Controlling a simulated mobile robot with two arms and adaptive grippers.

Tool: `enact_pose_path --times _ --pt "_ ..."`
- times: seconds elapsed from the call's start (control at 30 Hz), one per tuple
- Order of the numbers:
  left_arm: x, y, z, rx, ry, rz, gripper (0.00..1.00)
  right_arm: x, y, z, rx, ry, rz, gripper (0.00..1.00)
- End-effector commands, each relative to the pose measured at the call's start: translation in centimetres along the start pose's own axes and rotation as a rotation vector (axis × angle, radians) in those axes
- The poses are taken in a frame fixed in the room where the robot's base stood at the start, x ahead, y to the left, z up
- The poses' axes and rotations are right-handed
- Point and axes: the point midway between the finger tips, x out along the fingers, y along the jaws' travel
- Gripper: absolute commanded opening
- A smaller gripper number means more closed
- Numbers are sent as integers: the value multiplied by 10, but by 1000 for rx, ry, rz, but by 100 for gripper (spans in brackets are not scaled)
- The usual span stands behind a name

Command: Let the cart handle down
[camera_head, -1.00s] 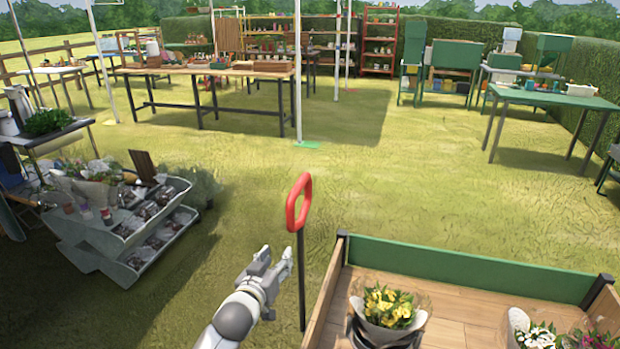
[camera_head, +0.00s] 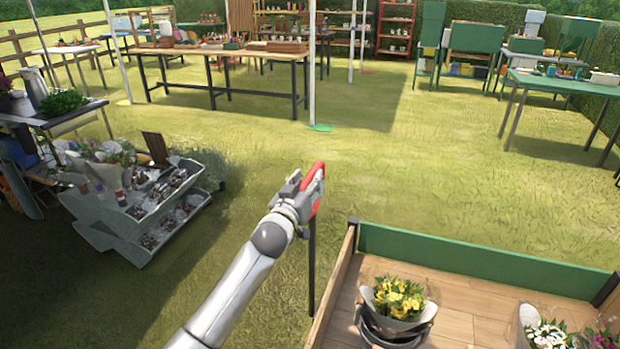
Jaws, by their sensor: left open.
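The cart handle (camera_head: 319,170) is a red loop on top of a dark upright pole (camera_head: 312,262). It stands just left of the wooden cart (camera_head: 470,262), which has a green front board. My left gripper (camera_head: 308,188) is at the red loop, covering much of it from the left. Its jaws are open. The picture does not show clearly whether the fingers touch the loop. The right gripper is not in view.
The cart holds a bucket of yellow flowers (camera_head: 398,298) and white and pink flowers (camera_head: 548,330). A grey tiered flower stand (camera_head: 160,215) is on the left. Grass beyond the handle is clear up to the work tables (camera_head: 215,52).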

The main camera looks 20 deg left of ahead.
Motion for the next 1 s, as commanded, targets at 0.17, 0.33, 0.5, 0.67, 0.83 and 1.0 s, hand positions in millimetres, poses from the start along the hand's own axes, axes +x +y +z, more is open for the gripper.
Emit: enact_pose_path --times 0.17,0.33,0.5,0.67,0.83,1.0 --pt "14 1 0 -1 0 0 42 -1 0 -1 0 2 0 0" --pt "19 0 0 0 0 0 42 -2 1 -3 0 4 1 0" --pt "19 0 0 0 -1 0 42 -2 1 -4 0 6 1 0" --pt "19 0 0 0 -1 0 31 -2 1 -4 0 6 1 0" --pt "19 0 0 0 -1 0 9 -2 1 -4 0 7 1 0" --pt "19 0 0 0 -1 0 0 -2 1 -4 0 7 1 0"
